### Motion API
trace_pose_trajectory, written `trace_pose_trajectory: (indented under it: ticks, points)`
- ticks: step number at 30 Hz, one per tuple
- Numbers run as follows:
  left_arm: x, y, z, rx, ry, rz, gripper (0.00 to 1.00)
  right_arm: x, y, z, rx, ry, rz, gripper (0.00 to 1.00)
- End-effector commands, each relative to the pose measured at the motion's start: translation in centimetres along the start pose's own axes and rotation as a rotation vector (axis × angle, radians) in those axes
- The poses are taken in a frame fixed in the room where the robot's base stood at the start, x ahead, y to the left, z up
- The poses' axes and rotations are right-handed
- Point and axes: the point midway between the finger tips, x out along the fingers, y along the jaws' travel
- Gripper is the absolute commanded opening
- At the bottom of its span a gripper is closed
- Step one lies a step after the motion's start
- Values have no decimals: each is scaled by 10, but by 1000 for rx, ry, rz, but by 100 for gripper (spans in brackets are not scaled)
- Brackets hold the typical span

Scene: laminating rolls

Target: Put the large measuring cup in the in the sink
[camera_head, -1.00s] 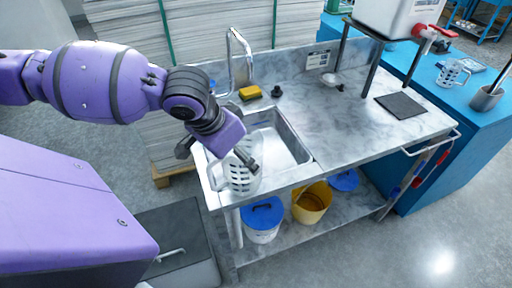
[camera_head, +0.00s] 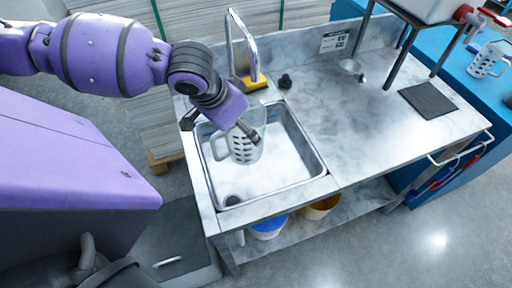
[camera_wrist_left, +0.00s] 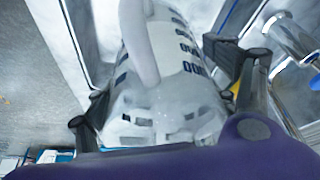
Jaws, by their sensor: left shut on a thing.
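The large measuring cup (camera_head: 243,148) is clear with dark markings and a handle on its left side. My left gripper (camera_head: 250,133) is shut on it near its upper part. In the head view the cup appears over the sink basin (camera_head: 290,170); whether it touches the bottom I cannot tell. In the left wrist view the cup (camera_wrist_left: 165,75) fills the middle between the two fingers, with its handle toward the camera. My right gripper is not in view.
A tap (camera_head: 240,45) and yellow sponge (camera_head: 254,82) stand behind the basin. A dark stopper (camera_head: 285,81) and dark mat (camera_head: 428,101) are on the counter. Another measuring cup (camera_head: 485,60) is on the blue bench. Buckets (camera_head: 321,207) are below. The middle counter is clear.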

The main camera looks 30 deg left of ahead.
Motion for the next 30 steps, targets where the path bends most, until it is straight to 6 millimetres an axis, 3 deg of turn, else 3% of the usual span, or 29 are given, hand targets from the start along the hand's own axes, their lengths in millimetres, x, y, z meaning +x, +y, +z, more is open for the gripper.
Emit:
trace_pose_trajectory:
  ticks: [1, 6, 12, 17, 25, 30]
  points:
    - [16, 1, 8, -2, -7, 3, 26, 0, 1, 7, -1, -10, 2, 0]
    - [56, 1, 24, -2, -6, 4, 26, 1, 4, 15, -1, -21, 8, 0]
    - [88, 0, 36, 0, -1, 2, 26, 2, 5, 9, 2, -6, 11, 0]
    - [96, 0, 37, 1, 2, 0, 26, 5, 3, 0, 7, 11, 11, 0]
    - [110, 0, -1, 2, 5, -1, 26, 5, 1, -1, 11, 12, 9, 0]
    - [121, 0, 6, 1, 2, 0, 26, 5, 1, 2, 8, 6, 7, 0]
